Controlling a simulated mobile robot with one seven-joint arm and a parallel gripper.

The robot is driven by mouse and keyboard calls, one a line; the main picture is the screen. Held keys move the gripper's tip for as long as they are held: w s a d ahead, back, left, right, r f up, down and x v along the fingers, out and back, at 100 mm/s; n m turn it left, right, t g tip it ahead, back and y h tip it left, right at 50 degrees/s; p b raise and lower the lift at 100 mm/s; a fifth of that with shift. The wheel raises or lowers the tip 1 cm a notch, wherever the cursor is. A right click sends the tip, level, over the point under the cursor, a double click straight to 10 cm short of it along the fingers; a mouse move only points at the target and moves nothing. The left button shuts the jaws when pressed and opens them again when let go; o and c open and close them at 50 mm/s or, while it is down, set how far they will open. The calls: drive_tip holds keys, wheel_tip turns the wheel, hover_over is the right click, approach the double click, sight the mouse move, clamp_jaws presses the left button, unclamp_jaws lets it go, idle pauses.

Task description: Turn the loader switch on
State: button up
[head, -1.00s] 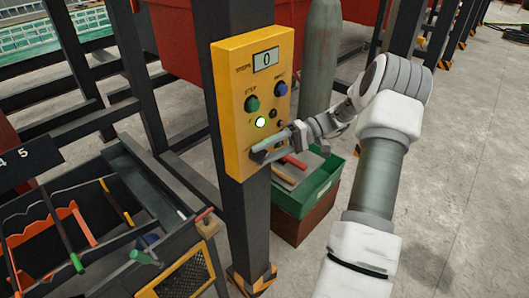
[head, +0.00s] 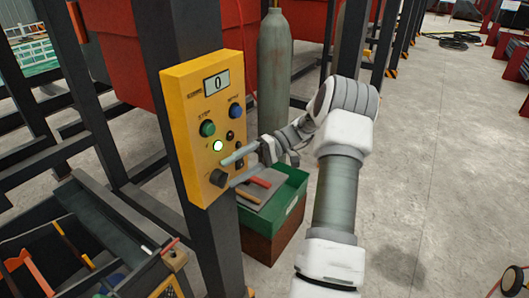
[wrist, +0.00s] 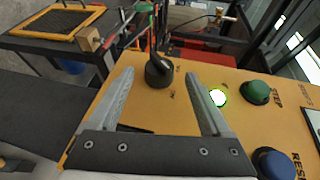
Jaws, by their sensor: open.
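The yellow control box (head: 203,125) is fixed to a dark post. A black rotary knob (head: 217,178), which looks like the loader switch, sits at its lower left. The knob (wrist: 159,71) also shows in the wrist view, between and just beyond the fingertips. My gripper (head: 228,173) is open and empty, with its fingers pointing at the knob from the right. The gripper (wrist: 161,74) shows both fingers spread in the wrist view. No contact with the knob can be made out. Its setting is too small to read. A round lamp (head: 218,146) above the knob glows whitish green.
The box carries a display (head: 216,83) reading 0, a green button (head: 207,128) and a blue button (head: 236,111). A green crate (head: 285,201) stands behind the gripper, with a gas cylinder (head: 276,70) behind it. Open concrete floor lies to the right.

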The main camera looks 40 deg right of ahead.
drive_tip(key=d+r+p, duration=0.2)
drive_tip(key=d+p, duration=0.1)
drive_tip(key=d, duration=1.1)
drive_tip(key=shift+s+r, duration=0.3)
drive_tip(key=shift+r, duration=0.05)
idle(0.3)
